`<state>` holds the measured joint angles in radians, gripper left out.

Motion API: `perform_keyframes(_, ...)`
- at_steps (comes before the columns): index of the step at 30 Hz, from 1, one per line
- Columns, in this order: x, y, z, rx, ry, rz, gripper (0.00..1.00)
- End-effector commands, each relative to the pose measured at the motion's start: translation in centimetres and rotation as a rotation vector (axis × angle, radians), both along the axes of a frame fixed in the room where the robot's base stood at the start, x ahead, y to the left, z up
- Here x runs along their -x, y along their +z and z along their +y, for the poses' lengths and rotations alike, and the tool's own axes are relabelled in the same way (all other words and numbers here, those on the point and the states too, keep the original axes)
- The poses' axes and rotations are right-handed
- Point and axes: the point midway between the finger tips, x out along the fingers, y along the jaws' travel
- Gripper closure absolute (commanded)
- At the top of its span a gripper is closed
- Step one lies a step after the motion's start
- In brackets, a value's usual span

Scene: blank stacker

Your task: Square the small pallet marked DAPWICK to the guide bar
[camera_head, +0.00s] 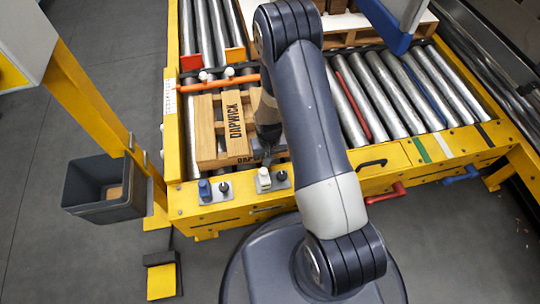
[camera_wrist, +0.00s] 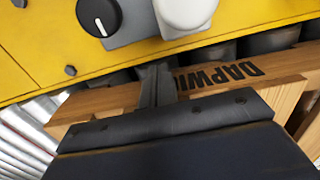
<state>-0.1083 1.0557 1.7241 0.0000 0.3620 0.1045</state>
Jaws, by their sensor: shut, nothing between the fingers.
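The small wooden pallet marked DAPWICK (camera_head: 207,130) lies on the left part of the roller bed, just inside the yellow frame. Its black lettering shows on a top board and on its near side. The orange guide bar (camera_head: 218,83) runs across the rollers at the pallet's far end. The pallet looks slightly turned to the bar; whether they touch is not clear. My gripper (camera_head: 266,154) is down at the pallet's near right part, partly hidden by my arm. In the wrist view, the shut fingers (camera_wrist: 157,84) stand beside the pallet's lettered side (camera_wrist: 215,78), empty; contact is unclear.
The yellow front panel (camera_head: 225,211) carries a black knob (camera_wrist: 99,17) and white and blue controls close to my gripper. Red (camera_head: 385,193) and blue handles stick out at the right. Another pallet (camera_head: 350,30) stands at the back. Bare rollers (camera_head: 405,95) lie to the right.

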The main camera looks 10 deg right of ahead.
Motion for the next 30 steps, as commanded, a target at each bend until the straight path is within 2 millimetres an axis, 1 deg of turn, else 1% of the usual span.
perform_keyframes(1, 0.0, -0.4, 0.0, 0.000, 0.000, 0.001, 1.00)
perform_keyframes(3, 0.0, -0.6, 0.0, 0.000, 0.000, 0.001, 1.00)
perform_keyframes(13, 0.0, -0.6, 0.0, 0.000, 0.000, 0.000, 1.00)
perform_keyframes(15, -0.3, -0.7, 0.0, 0.000, 0.000, -0.001, 1.00)
perform_keyframes(17, -1.0, -0.7, 0.0, 0.000, 0.000, -0.004, 1.00)
perform_keyframes(20, -2.9, -0.8, 0.0, -0.001, -0.001, -0.007, 1.00)
perform_keyframes(24, -5.9, -0.8, 0.0, -0.001, 0.000, -0.010, 1.00)
perform_keyframes(27, -7.8, -0.8, 0.0, -0.001, 0.000, -0.009, 1.00)
perform_keyframes(30, -9.1, -0.7, 0.0, -0.001, 0.000, -0.009, 1.00)
